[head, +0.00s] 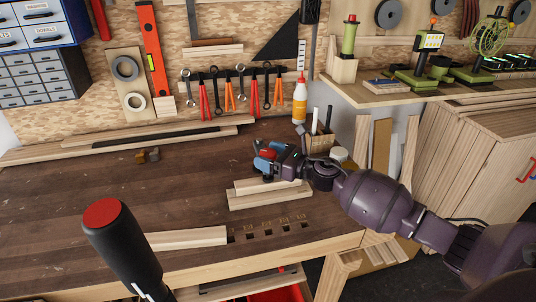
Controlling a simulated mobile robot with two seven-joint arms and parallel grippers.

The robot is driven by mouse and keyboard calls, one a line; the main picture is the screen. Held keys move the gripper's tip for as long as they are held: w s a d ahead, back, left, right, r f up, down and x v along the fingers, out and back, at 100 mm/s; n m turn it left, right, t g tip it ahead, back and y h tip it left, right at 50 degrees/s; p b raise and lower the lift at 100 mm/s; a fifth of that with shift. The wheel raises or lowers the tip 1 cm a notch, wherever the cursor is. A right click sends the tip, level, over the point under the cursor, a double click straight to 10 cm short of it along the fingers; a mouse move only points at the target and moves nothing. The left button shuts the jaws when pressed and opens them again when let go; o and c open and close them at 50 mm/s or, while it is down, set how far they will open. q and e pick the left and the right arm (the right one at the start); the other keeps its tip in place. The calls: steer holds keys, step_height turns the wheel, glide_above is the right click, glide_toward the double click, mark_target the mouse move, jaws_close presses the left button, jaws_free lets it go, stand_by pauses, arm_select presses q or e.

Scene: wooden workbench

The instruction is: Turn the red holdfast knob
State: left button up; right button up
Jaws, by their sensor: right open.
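The red holdfast knob (268,154) is a small red piece on top of a blue holdfast body (262,165), near the back middle of the workbench. My right arm reaches in from the right, and my right gripper (275,157) is open at the knob. The fingers partly cover the knob and holdfast, and I cannot tell whether they touch it. My left gripper is not in view.
Pale wood boards (268,195) lie just in front of the holdfast on the workbench (60,205). A wooden holder (320,143) and a glue bottle (300,102) stand behind. A black cylinder with a red top (122,245) looms front left. The bench's left middle is mostly clear.

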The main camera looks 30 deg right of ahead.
steer(key=shift+w+a, duration=0.2)
steer(key=shift+w, duration=0.05)
steer(key=shift+c, duration=0.4)
